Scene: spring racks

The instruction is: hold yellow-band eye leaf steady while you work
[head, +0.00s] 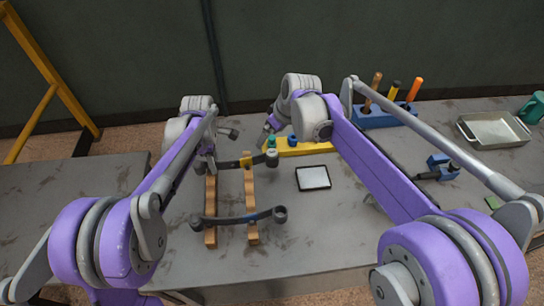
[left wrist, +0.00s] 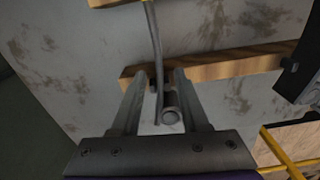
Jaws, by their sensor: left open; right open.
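The yellow-band eye leaf (head: 259,159) is a dark strip with an eye at each end, lying across two wooden rails (head: 250,200); its yellow band (head: 246,162) is near the middle. My left gripper (head: 207,163) is at its left end. In the left wrist view, the open fingers (left wrist: 160,75) stand on both sides of the leaf (left wrist: 154,35) and its eye (left wrist: 171,116); contact cannot be told. My right gripper (head: 270,125) is above the far right end, small and partly hidden by my arm; no held thing shows.
A blue-banded leaf (head: 240,218) lies nearer on the rails. A yellow block (head: 310,148) with coloured pieces stands behind, beside a white-faced pad (head: 313,178). A blue tool holder (head: 385,117), metal tray (head: 493,130) and blue-and-black tool (head: 441,168) are at the right. The front right table is mostly clear.

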